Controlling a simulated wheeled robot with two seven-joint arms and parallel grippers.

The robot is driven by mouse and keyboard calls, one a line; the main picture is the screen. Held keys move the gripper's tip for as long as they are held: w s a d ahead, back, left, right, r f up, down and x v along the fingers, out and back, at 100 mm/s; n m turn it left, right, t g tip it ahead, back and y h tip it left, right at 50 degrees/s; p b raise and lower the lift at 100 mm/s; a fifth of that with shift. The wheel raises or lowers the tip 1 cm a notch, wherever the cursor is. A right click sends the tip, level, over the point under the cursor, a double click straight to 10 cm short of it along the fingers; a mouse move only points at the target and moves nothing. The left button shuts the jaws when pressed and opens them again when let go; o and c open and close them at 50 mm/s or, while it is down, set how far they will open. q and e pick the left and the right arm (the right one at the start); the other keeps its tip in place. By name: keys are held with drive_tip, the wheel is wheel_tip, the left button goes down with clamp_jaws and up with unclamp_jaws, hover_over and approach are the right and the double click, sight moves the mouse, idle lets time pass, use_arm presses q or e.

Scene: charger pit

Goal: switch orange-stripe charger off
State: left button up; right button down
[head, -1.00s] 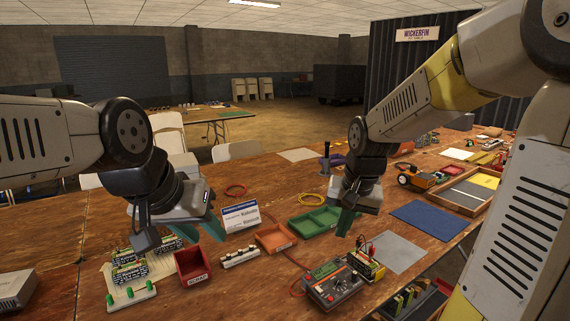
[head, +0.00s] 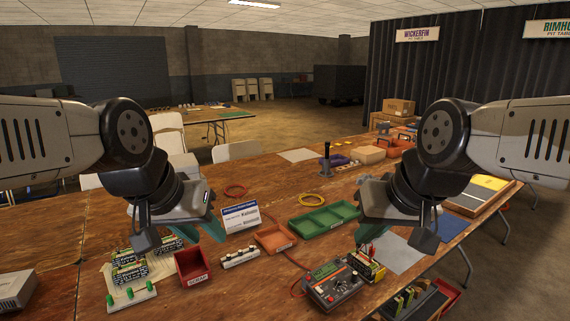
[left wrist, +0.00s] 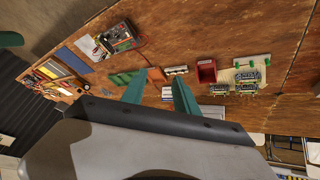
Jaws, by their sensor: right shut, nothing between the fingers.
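A dark grey charger (head: 333,287) with a screen, knobs and an orange-red edge stands at the front of the table, right of centre. Battery packs (head: 368,264) sit against its right side, with leads on top. It also shows in the left wrist view (left wrist: 120,38). I cannot make out its switch or a clear stripe. My right gripper (head: 366,232) is shut and empty, above and behind the charger, apart from it. My left gripper (head: 180,230) is open and empty above the left part of the table; its fingers are apart in the left wrist view (left wrist: 158,95).
A red bin (head: 192,267), an orange tray (head: 274,238), a green tray (head: 324,220) and a white card (head: 240,217) stand between the grippers. A dark tray (head: 415,302) lies right of the charger.

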use_arm(q)
drive_tip(key=c, duration=0.7)
drive_tip(key=shift+w+d, duration=0.15)
drive_tip(key=shift+w, duration=0.25)
drive_tip(key=w+d+f+m+g, duration=0.2)
drive_tip(key=w+d+f+m, duration=0.1)
drive_tip(key=w+d, duration=0.35)
drive_tip(key=w+d+f+m+g, duration=0.25)
drive_tip(key=w+d, duration=0.25)
drive_tip(key=w, duration=0.3)
drive_tip(key=w+d+f+m+g+y, duration=0.1)
drive_tip(key=w+d+f+m, duration=0.4)
drive_tip(key=d+f, duration=0.8)
wheel_tip(320, 180, down, 2)
drive_tip(key=shift+w+d+y, duration=0.4)
drive_tip(key=shift+w+y, duration=0.1)
drive_tip(key=shift+y, duration=0.3)
